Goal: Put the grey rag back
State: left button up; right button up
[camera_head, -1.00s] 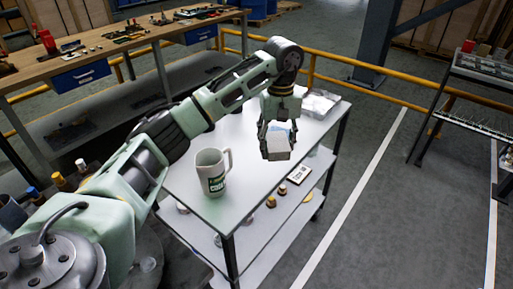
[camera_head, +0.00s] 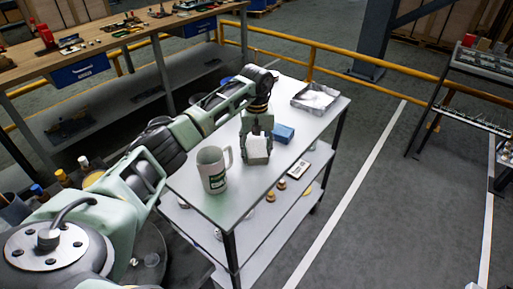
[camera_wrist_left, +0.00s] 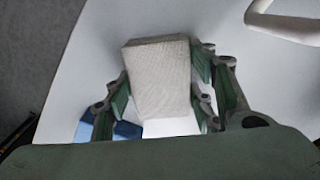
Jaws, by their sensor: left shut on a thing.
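The grey rag (camera_head: 259,142) looks like a pale, folded, block-shaped cloth. My left gripper (camera_head: 257,155) is shut on it, pointing down over the top of the white cart (camera_head: 240,205), to the right of the mug. In the left wrist view the rag (camera_wrist_left: 160,75) sits between the green fingers of the left gripper (camera_wrist_left: 163,88), with its woven face showing. I cannot tell whether the rag touches the cart top. My right gripper is not in view.
A large mug (camera_head: 213,170) stands close to the left of the gripper. A blue block-like thing (camera_head: 283,133) lies just right of it. A silvery tray (camera_head: 315,97) lies at the cart's far end. Small items sit on the lower shelf. A wooden workbench (camera_head: 110,45) stands behind left.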

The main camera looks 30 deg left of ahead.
aim_at(257, 148)
pick_arm(q)
jog(key=shift+f, duration=0.15)
jog(key=o, duration=1.1)
jog(key=shift+o, duration=0.2)
jog(key=shift+r, duration=0.3)
notch_tip(257, 148, up, 12)
jog(key=b, duration=0.2)
jog(key=shift+f, duration=0.15)
